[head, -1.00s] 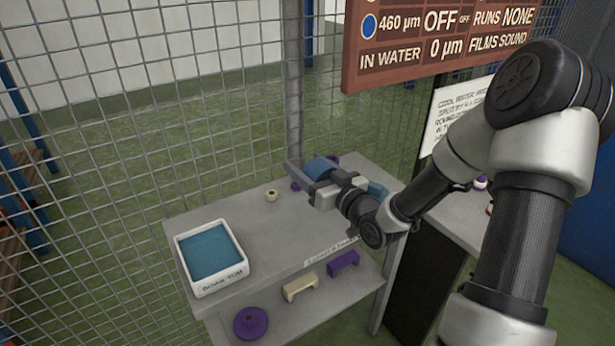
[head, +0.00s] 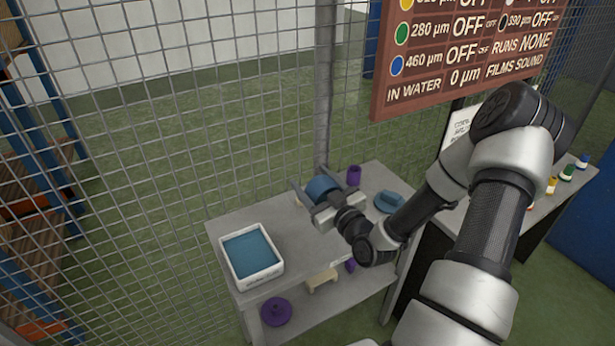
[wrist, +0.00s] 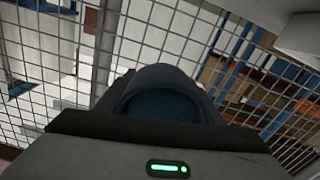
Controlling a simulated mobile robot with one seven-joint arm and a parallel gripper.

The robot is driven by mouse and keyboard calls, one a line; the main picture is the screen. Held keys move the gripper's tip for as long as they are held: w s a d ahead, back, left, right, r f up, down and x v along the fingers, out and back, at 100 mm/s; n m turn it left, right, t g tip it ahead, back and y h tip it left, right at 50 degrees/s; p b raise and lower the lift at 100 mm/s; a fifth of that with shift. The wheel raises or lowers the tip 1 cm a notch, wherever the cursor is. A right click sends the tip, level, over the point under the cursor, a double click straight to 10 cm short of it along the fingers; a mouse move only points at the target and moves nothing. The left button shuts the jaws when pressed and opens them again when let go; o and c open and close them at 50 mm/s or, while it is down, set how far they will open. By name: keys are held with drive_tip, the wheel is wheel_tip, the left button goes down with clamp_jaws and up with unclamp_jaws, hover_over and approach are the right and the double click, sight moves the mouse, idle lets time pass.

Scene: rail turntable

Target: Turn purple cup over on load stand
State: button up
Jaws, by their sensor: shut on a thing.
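A small purple cup (head: 354,175) stands on the grey table (head: 300,245) near its back edge, just right of my gripper. I cannot tell which end of it is up. My gripper (head: 318,190) is shut on a blue rounded cup-like piece (head: 322,188), held above the table. In the wrist view the blue piece (wrist: 160,92) sits between the dark fingers, with a hollow or darker face toward the camera. The purple cup does not show in the wrist view. I cannot make out which part is the load stand.
A white tub (head: 277,270) with blue content stands at the table's left end. A blue dish-like piece (head: 389,202) lies to the right, beside my arm. The lower shelf holds a purple knobbed disc (head: 277,311) and a beige bridge-shaped block (head: 322,280). Wire mesh (head: 200,130) stands close behind.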

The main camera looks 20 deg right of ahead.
drive_tip(key=shift+f+b, duration=3.85)
drive_tip(key=shift+f, duration=1.45)
drive_tip(key=shift+f+b, duration=0.45)
drive_tip(key=shift+b, duration=0.05)
drive_tip(key=o, duration=1.3)
hover_over(348, 256)
drive_tip(key=s+a, duration=0.2)
drive_tip(key=s, duration=0.2)
drive_tip(key=shift+w+a+p, duration=0.1)
drive_tip(key=shift+w+p, duration=0.05)
drive_tip(key=shift+p, duration=0.15)
